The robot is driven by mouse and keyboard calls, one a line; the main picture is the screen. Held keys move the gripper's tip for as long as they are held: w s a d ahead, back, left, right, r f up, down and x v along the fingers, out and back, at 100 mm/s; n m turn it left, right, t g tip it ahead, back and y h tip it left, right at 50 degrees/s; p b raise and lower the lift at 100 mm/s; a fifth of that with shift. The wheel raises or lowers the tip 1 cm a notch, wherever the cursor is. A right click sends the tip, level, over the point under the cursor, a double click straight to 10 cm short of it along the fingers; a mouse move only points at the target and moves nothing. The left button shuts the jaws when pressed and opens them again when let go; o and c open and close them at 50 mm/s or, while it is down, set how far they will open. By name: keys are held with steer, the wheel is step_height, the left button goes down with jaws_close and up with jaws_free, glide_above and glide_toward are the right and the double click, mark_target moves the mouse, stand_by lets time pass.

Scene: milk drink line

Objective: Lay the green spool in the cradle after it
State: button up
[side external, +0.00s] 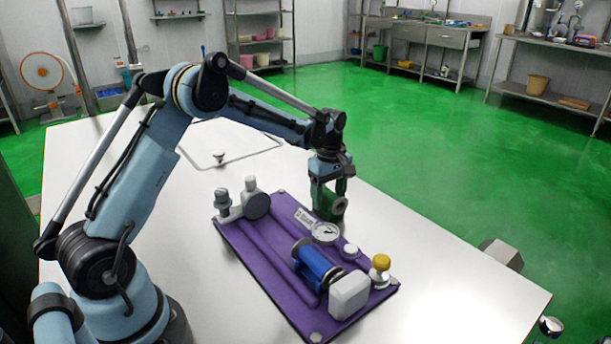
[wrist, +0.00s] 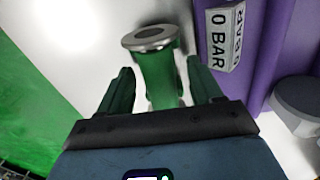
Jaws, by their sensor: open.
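The green spool (wrist: 158,72) has a grey metal end flange and stands between the two fingers of my gripper (wrist: 163,88) in the wrist view. The fingers are open, with a gap visible on each side of it. In the side view the green spool (side external: 337,206) is partly hidden by my gripper (side external: 328,192), at the far right edge of the purple mat (side external: 268,262). The mat has long raised ridges. A blue spool (side external: 316,266) lies on it towards the front. I cannot tell which spot is the named cradle.
A "0 BAR" label block (wrist: 224,40) and a dial gauge (side external: 325,233) stand close to the spool. The white table (side external: 440,300) is clear at right.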

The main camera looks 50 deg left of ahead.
steer(key=shift+f, duration=0.25)
stand_by(0.3)
jaws_close()
stand_by(0.4)
